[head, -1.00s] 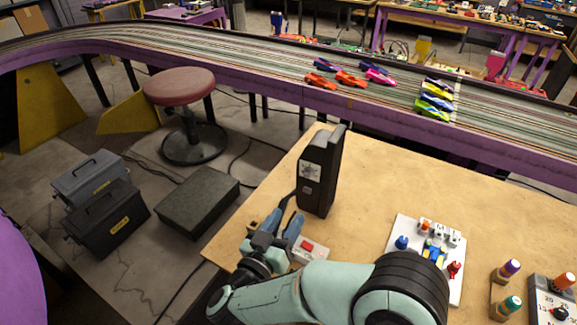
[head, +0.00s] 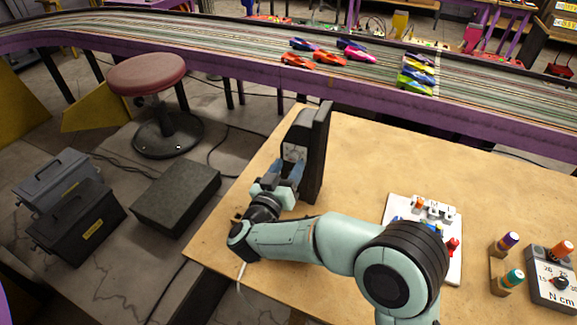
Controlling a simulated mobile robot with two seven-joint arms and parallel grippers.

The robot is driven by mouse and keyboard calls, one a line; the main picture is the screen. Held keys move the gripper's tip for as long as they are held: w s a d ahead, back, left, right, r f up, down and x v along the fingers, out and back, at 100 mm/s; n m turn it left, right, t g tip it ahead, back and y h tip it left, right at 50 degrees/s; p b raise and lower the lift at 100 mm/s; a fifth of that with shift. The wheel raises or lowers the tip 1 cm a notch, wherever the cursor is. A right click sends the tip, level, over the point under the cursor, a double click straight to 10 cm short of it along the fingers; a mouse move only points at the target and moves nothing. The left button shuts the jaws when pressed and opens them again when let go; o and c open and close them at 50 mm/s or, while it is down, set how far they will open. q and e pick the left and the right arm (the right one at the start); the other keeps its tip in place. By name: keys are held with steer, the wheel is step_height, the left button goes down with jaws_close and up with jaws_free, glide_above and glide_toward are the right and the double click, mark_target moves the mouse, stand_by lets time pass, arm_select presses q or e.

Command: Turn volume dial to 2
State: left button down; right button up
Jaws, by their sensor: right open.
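A black upright box (head: 316,155), like a speaker, stands near the left back edge of the wooden table. A pale silvery patch (head: 293,153) shows on its front face. My right gripper (head: 284,172) is in front of the lower part of this face, with its blue-grey fingers open and pointing at it. I cannot tell whether the fingers touch the box. The volume dial itself cannot be made out; the gripper covers the lower face. My left gripper is not in view.
A white board (head: 454,265) with coloured pegs lies partly behind my right arm. A torque box (head: 549,287) and screwdrivers in a wooden holder (head: 496,270) stand at the right. The slot track (head: 200,55) runs behind the table (head: 365,155).

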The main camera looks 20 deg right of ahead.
steer(key=shift+w+d, duration=0.5)
steer(key=shift+w, duration=0.05)
jaws_close()
